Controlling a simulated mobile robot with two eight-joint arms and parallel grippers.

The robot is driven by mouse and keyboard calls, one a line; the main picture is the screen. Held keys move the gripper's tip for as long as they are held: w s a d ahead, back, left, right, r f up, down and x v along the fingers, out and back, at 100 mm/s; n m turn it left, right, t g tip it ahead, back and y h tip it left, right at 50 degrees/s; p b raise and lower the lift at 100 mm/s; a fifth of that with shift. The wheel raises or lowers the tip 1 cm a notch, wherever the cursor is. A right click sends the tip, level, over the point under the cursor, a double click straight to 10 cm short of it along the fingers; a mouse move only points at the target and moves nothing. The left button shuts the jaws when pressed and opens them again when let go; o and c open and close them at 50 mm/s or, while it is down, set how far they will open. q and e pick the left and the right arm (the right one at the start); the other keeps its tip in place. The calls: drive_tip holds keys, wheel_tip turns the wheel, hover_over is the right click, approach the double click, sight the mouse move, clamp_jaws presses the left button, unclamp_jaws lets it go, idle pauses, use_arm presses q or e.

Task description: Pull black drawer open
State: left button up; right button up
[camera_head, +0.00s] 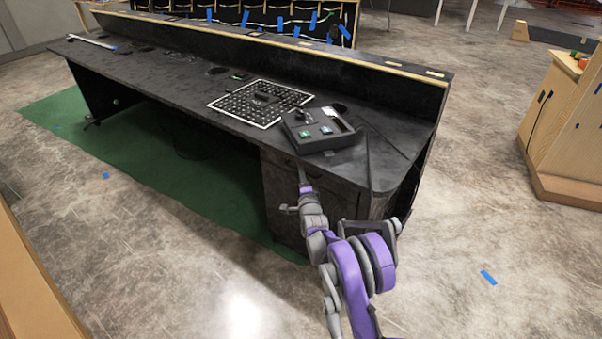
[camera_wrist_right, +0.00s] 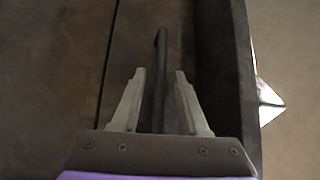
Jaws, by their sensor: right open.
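The black drawer unit (camera_head: 284,207) stands under the right end of the black desk (camera_head: 180,90). In the right wrist view its dark front (camera_wrist_right: 50,80) has a vertical seam, and a dark bar-shaped handle (camera_wrist_right: 161,60) stands out from it. My right gripper (camera_head: 301,180) is up at the drawer front under the desk edge. In the wrist view its two pale fingers (camera_wrist_right: 159,72) are open, one on each side of the handle, with a gap to each finger. I cannot tell how deep the handle sits between them. My left gripper is out of view.
On the desktop are a black console box (camera_head: 318,130) and a white-bordered grid board (camera_head: 260,102). A green mat (camera_head: 65,118) lies under the desk. A wooden cabinet (camera_head: 565,130) stands at the right.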

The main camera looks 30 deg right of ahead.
drive_tip(key=shift+w, duration=0.1)
clamp_jaws()
idle(1.4)
